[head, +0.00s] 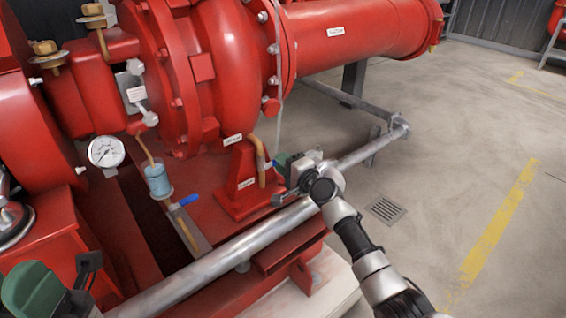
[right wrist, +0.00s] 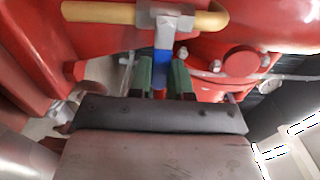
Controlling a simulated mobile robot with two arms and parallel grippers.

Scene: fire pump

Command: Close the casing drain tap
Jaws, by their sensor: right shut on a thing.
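The casing drain tap is on a bent brass pipe (head: 262,165) below the red pump casing. In the right wrist view the brass pipe (right wrist: 100,12) runs across the top, and a grey tap body (right wrist: 174,20) sits on it. The tap's blue lever (right wrist: 163,55) points down from that body, between the green fingertips. My right gripper (head: 284,163) is at the tap, shut on the lever; its fingertips (right wrist: 161,75) also show in the right wrist view. A dark green rounded part (head: 30,290) at the lower left of the head view may belong to my left gripper; its jaws cannot be made out.
A second blue lever (head: 188,201) sits below a clear cup (head: 157,180) to the left. A grey pipe (head: 240,243) runs diagonally in front of the pump, close under my right gripper. A pressure gauge (head: 106,152) is at left. The floor at right is clear around a drain grate (head: 386,209).

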